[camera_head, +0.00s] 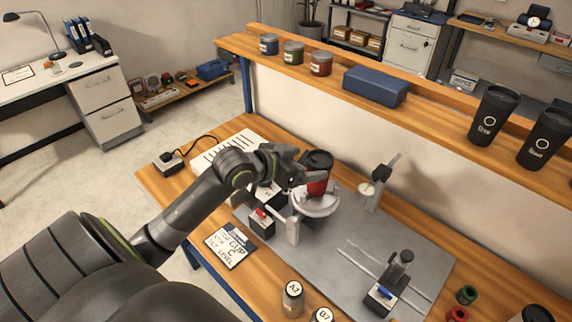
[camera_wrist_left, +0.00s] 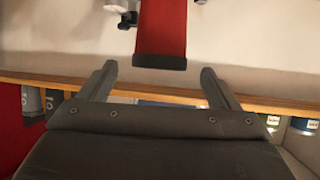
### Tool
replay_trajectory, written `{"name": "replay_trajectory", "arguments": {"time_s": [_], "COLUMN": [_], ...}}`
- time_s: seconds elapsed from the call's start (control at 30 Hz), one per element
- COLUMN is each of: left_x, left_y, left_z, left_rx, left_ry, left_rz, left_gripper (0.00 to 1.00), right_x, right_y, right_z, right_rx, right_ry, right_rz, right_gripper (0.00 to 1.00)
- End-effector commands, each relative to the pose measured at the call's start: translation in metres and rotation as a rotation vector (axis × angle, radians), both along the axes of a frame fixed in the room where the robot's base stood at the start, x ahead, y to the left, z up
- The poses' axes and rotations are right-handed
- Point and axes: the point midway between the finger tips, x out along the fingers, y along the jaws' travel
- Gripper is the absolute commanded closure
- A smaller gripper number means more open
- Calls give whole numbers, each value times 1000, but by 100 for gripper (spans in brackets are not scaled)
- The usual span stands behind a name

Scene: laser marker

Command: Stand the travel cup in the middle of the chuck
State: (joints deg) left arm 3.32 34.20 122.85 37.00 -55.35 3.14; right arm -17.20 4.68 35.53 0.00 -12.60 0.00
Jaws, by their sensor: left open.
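The red travel cup (camera_head: 318,184) with a black lid stands on the round white chuck (camera_head: 318,206) in the head view. It looks about upright and near the chuck's middle; the exact centring is hard to tell. My left gripper (camera_head: 308,179) is open beside the cup, on its left in the head view. In the left wrist view the red cup (camera_wrist_left: 162,28) shows upside down, with its dark lid between and just beyond my open fingers (camera_wrist_left: 160,78). Whether a finger touches it cannot be told. My right gripper is not in view.
A grey plate (camera_head: 335,255) lies under the chuck. A small post (camera_head: 380,185) stands right of the cup, and a clamp-like fixture (camera_head: 388,285) nearer the front. A shelf (camera_head: 430,119) behind carries black cups (camera_head: 494,115) and a blue box (camera_head: 375,86). A label card (camera_head: 231,246) lies at the left.

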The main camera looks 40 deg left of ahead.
Motion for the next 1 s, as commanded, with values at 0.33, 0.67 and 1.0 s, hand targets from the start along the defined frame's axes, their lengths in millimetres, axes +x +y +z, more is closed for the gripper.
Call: {"name": "replay_trajectory", "arguments": {"time_s": [0.33, 0.67, 1.0], "left_x": [-41, -55, -56], "left_y": [15, 18, 18], "left_z": [20, 28, 28], "left_rx": [6, 0, -1], "left_ry": [1, 1, 0], "left_rz": [1, -1, 0], "left_gripper": [16, 16, 16], "right_x": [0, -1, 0], "right_y": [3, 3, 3], "right_z": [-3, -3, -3], "right_rx": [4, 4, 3], "right_ry": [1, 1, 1], "right_rz": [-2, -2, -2], "right_gripper": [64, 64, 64]}}
